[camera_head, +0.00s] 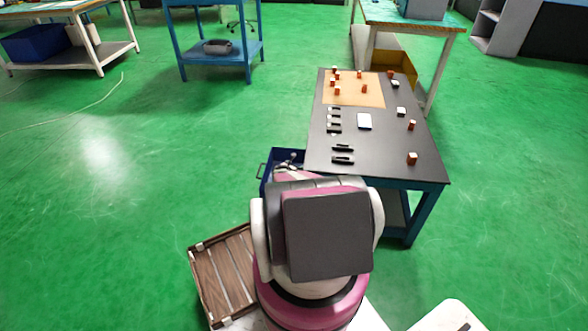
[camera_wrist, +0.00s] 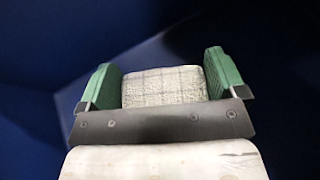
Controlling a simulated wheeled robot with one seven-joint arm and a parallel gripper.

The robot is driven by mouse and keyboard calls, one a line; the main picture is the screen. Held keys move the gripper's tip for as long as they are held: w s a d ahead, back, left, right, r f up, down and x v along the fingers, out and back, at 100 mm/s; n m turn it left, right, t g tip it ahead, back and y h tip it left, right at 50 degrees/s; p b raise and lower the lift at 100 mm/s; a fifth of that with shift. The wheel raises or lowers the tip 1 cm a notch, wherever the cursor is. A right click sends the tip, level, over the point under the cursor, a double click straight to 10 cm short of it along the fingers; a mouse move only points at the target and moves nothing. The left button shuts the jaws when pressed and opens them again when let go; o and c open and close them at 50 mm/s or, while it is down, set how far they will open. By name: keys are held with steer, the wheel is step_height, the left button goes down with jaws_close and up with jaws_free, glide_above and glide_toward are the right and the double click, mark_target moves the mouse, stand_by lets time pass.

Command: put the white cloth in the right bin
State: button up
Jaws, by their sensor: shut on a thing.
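In the wrist view, my gripper (camera_wrist: 161,80) has its two green fingers on either side of the white cloth (camera_wrist: 162,89), a pale folded piece with thin grey grid lines. It is shut on the cloth. Dark blue surfaces surround it in that view. In the head view, a blue bin (camera_head: 266,176) stands beside the left side of the dark table, right of the wooden crate. My arm reaches toward this bin and hides much of it. The cloth cannot be made out in the head view.
A slatted wooden crate (camera_head: 226,270) sits lower left, partly behind my arm. The dark-topped table (camera_head: 385,150) holds several orange-and-white blocks, black clips and a white card. Another blue table (camera_head: 214,62) stands at the back.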

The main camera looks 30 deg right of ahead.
steer(key=shift+f, duration=0.35)
steer(key=shift+f, duration=0.15)
steer(key=o, duration=0.6)
